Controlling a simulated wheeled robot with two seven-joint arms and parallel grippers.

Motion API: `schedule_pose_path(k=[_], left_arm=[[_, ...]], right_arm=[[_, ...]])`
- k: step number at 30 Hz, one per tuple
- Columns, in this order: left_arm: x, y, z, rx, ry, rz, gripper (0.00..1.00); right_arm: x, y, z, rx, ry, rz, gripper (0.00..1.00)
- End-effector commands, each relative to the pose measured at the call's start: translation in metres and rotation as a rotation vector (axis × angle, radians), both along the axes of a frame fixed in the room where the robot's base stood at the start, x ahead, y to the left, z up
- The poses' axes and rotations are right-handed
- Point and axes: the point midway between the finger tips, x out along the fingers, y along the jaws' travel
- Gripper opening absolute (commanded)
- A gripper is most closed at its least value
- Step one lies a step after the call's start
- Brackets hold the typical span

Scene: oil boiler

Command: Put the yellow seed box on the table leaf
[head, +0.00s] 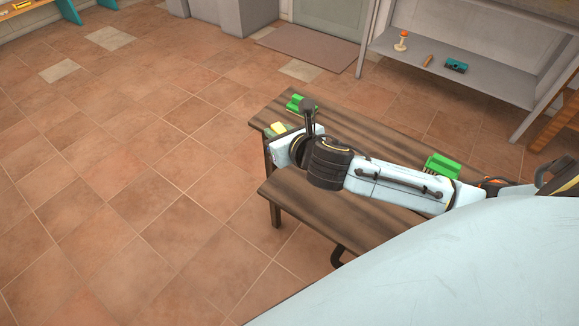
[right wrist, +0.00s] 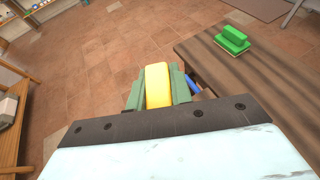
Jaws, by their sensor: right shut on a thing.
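The yellow seed box (right wrist: 157,86) is held between the two green fingers of my right gripper (right wrist: 156,84) in the right wrist view. In the head view, a small yellow part of the box (head: 278,127) shows beside my right gripper (head: 279,130), at the left end of the brown wooden table (head: 365,122). In the right wrist view the box appears against the floor, just left of the table edge. A lower-front wooden surface (head: 300,203) extends in front of my arm; I cannot tell whether it is the leaf. My left gripper is out of view.
A green brush-like block (head: 295,103) lies on the table's far left corner. Another green block (head: 441,166) is behind my right forearm. A grey shelf (head: 465,70) stands at the back right. Tiled floor left of the table is clear.

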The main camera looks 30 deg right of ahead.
Motion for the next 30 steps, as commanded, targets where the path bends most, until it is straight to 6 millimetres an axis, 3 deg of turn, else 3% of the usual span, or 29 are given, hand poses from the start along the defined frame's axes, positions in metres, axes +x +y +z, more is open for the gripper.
schedule_pose_path(k=[3,9,15,21,30], left_arm=[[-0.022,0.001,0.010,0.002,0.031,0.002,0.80],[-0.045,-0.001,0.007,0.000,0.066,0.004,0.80],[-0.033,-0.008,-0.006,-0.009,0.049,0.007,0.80],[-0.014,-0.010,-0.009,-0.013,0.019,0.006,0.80],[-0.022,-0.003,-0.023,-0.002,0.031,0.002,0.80]], right_arm=[[0.013,-0.026,-0.014,-0.003,0.006,-0.001,0.00],[0.020,-0.043,-0.042,0.006,0.010,0.001,0.00],[0.020,-0.043,-0.081,0.007,0.010,0.002,0.00],[0.020,-0.042,-0.095,0.007,0.008,0.004,0.00],[0.020,-0.042,-0.129,0.006,0.008,0.003,0.00]])
